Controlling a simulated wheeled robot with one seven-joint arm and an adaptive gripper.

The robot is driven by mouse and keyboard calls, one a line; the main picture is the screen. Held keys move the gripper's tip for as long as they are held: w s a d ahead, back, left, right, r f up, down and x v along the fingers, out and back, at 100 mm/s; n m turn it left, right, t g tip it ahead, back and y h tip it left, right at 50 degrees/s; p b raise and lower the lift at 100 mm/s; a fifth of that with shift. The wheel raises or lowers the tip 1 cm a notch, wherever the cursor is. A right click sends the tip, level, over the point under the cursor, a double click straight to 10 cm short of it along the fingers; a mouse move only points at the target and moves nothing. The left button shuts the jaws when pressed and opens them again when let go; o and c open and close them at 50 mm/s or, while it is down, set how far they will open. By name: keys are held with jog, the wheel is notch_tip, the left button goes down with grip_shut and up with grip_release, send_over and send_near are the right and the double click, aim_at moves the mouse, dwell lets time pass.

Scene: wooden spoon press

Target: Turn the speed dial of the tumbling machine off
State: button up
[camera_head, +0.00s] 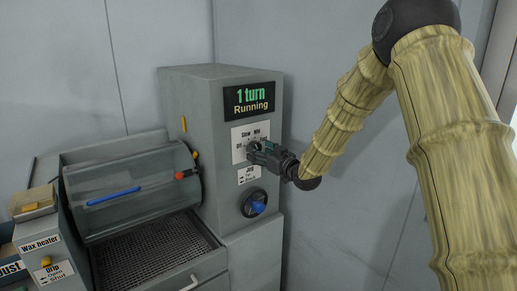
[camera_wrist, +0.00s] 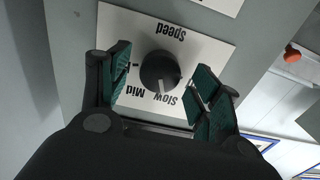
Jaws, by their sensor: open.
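The tumbling machine (camera_head: 215,110) stands against the wall, and its display (camera_head: 252,99) reads "1 turn" and "Running". Its speed dial (camera_wrist: 160,71) is a round black knob on a white plate marked Speed, Slow and Mid, upside down in the wrist view. The knob's white mark points down in that view, towards the Slow lettering. My gripper (camera_wrist: 163,66) is open, with one green-padded finger on each side of the knob and a gap visible on both sides. In the head view my gripper (camera_head: 253,151) is at the plate and covers most of the dial.
A blue knob (camera_head: 256,204) sits below the dial plate. A clear drum (camera_head: 130,190) with a blue rod and a mesh tray (camera_head: 155,252) are left of the panel. A wax heater box (camera_head: 40,245) is at far left. Free space lies right of the machine.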

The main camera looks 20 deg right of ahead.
jog(key=shift+w+a, duration=0.25)
jog(key=shift+w, duration=0.35)
jog(key=shift+c, duration=0.4)
jog(key=c, duration=0.9)
jog(key=shift+c, duration=0.2)
jog(key=shift+f+b, duration=0.15)
jog(key=shift+b, duration=0.2)
jog(key=shift+n+b, duration=5)
jog(key=shift+b, duration=0.25)
jog(key=shift+d, duration=0.1)
